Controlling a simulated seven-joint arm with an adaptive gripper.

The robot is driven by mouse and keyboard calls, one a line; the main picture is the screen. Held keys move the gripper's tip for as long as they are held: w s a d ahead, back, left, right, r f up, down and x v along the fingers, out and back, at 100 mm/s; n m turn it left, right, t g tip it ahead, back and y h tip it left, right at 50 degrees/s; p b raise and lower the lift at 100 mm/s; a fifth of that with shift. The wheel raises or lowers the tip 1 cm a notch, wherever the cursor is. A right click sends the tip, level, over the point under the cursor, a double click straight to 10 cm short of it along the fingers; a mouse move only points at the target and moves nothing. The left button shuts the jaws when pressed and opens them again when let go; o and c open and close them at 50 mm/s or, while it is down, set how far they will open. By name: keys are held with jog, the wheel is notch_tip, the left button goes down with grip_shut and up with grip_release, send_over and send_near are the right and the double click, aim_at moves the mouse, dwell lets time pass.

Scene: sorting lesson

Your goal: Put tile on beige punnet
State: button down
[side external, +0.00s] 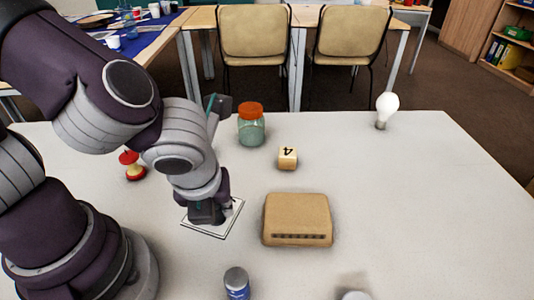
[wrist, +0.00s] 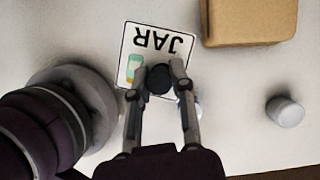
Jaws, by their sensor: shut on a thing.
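The tile is a white square card with a black border, the word JAR and a small jar picture; it shows in the wrist view (wrist: 150,42) and beside my base in the side view (side external: 219,230). A dark round knob (wrist: 159,79) stands on it. My gripper (side external: 208,213) points down over the tile and is shut on that knob, between both fingertips in the wrist view (wrist: 160,72). I cannot tell whether the tile touches the table. The beige punnet (side external: 298,215), a rounded block-like shape with a slotted front, sits just right of the tile; part shows in the wrist view (wrist: 248,20).
A blue-labelled can (side external: 237,283) stands in front. A white cylinder (wrist: 285,111) is at the right in the wrist view. The table's right side is clear.

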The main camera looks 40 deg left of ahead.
send_over(302, 210)
jog(key=s, duration=0.1)
jog(key=shift+d+f, duration=0.35)
jog(key=shift+f, duration=0.3)
notch_tip(302, 210, down, 4)
jog(key=shift+w+d+r, duration=0.1)
jog(key=shift+r, duration=0.15)
jog(key=c, duration=1)
grip_release()
jog(key=shift+o, duration=0.2)
